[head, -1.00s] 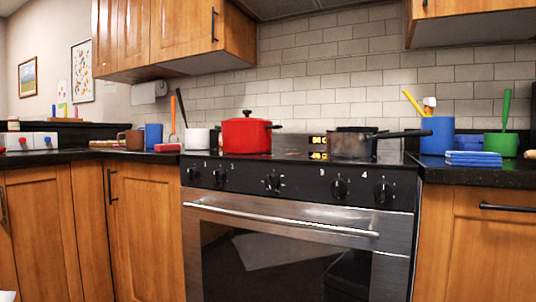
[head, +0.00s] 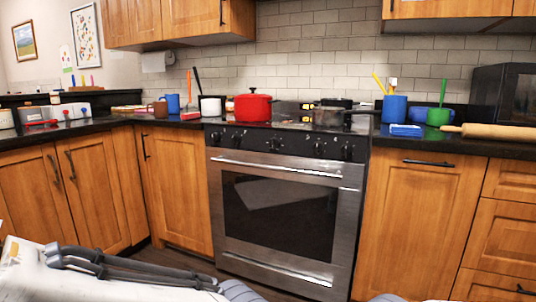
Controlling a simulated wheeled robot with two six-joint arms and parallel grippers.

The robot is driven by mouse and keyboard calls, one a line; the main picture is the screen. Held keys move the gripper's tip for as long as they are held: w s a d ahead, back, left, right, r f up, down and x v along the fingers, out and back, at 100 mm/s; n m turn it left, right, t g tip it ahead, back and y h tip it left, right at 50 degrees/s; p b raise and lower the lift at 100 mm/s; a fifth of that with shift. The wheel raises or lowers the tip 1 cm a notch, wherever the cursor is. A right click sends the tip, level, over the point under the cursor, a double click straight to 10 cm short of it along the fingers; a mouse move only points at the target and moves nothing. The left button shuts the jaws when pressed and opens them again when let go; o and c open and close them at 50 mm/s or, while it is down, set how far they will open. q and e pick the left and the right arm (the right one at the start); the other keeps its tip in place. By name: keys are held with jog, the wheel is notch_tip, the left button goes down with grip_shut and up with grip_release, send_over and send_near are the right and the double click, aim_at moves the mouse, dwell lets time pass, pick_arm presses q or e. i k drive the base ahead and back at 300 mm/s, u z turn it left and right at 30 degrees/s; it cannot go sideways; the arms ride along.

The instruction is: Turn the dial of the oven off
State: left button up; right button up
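The oven (head: 278,200) stands in the middle of the head view, with a steel door, dark window and long handle (head: 275,167). Its black control panel carries several dark dials in a row. The middle dial (head: 274,144) sits above the handle, with others to its left (head: 237,140) and right (head: 318,149). Their markings are too small to read, so I cannot tell how any dial is set. Pale and grey parts of my arms show along the bottom edge, well short of the oven. Neither gripper's fingers are visible.
A red pot (head: 252,107) and a dark pan (head: 330,116) stand on the stove top. A rolling pin (head: 500,132) lies on the right counter by a microwave (head: 505,97). Cabinets flank the oven. Some clear floor shows before it.

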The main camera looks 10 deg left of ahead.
aim_at(274, 142)
jog(key=u, duration=0.9)
jog(key=i, duration=0.5)
jog(key=z, duration=0.2)
